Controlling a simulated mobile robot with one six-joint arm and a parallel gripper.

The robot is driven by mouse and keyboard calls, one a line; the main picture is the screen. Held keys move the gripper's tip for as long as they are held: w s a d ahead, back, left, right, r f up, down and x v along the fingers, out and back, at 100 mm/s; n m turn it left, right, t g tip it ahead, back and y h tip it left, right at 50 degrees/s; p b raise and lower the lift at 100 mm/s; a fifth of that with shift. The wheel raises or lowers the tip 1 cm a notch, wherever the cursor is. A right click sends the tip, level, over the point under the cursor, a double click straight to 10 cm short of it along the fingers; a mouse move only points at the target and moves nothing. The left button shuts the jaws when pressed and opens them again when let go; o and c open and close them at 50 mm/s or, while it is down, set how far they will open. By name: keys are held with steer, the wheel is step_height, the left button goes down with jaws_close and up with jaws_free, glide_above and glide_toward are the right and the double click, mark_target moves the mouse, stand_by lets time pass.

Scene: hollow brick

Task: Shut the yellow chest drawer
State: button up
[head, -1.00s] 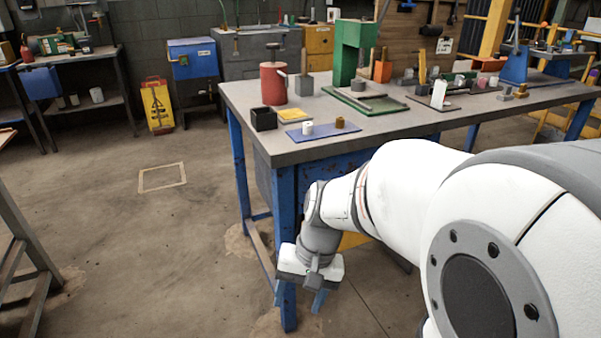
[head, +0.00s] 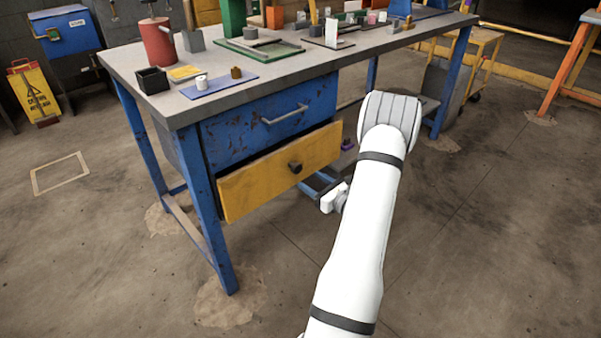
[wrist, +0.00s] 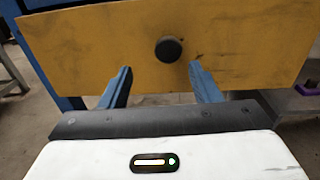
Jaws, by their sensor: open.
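The yellow drawer (head: 255,185) sits below a blue drawer (head: 245,127) under the workbench. Its front stands out from the bench frame, so it is partly open. It has a round dark knob (head: 295,167). In the wrist view the yellow front (wrist: 90,50) spans the top, with the knob (wrist: 169,49) near the middle. My gripper (wrist: 162,78) is open, its two blue fingers apart and pointing at the front, below and either side of the knob. Nothing is between them. In the head view my gripper (head: 316,187) is near the drawer's lower right; whether it touches is unclear.
The workbench top (head: 330,62) holds a red can (head: 158,42), a black box (head: 152,80), a blue mat (head: 225,88) and several tools. A blue bench leg (head: 205,200) stands left of the drawer. The floor in front is clear.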

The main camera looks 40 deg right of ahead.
mark_target(299, 170)
steer(key=shift+h, duration=0.3)
steer(key=w+b, duration=0.1)
steer(key=w, duration=0.2)
steer(key=w+b, duration=0.1)
steer(key=w, duration=0.3)
steer(key=shift+w+d+f, duration=0.15)
steer(key=shift+w+f, duration=0.05)
jaws_close()
